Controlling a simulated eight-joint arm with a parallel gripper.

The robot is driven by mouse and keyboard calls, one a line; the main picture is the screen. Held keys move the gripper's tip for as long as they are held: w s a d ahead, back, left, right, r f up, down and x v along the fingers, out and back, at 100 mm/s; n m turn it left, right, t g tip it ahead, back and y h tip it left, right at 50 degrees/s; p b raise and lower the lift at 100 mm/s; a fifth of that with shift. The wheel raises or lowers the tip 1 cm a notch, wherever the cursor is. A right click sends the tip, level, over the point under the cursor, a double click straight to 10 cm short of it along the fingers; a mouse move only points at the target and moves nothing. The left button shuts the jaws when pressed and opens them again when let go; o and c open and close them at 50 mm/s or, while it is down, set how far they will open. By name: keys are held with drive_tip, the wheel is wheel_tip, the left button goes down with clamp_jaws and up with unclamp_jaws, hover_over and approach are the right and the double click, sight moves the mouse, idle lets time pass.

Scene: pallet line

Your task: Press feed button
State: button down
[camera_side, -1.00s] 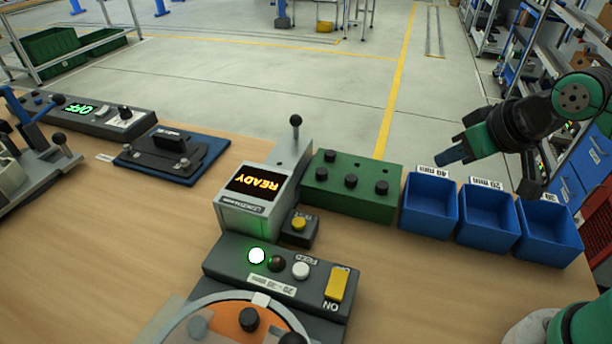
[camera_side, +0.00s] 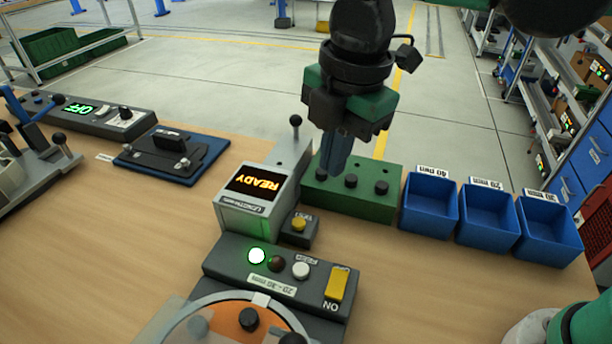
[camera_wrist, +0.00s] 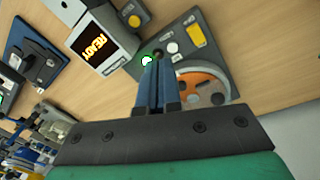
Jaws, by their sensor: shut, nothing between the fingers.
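The feed button (camera_side: 301,270) is a round white button under a FEED label on the grey control panel (camera_side: 225,268). In the wrist view the white button (camera_wrist: 172,48) shows just beyond and right of my fingertips. My gripper (camera_side: 333,168) is shut and empty, fingers pointing down. In the side view it appears over the green block with black knobs, above and behind the panel, apart from the button.
A box with a READY display (camera_side: 256,183) and a small yellow button (camera_side: 299,223) stand behind the panel. The green block (camera_side: 390,204) and blue bins (camera_side: 430,210) are farther back right. A round orange feeder (camera_side: 222,322) is in front. Bare table lies at right front.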

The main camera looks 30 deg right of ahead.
sight(302, 269)
drive_tip(key=a+n, duration=0.2)
drive_tip(key=s+a+n+g, duration=0.1)
drive_tip(key=a+n, duration=0.1)
drive_tip(key=n, duration=0.1)
drive_tip(key=shift+s+a+r+h, duration=0.1)
drive_tip(key=shift+s+a+h, duration=0.1)
drive_tip(key=shift+a+h, duration=0.15)
wheel_tip(302, 269, down, 14)
drive_tip(key=shift+d, duration=0.1)
idle(0.5)
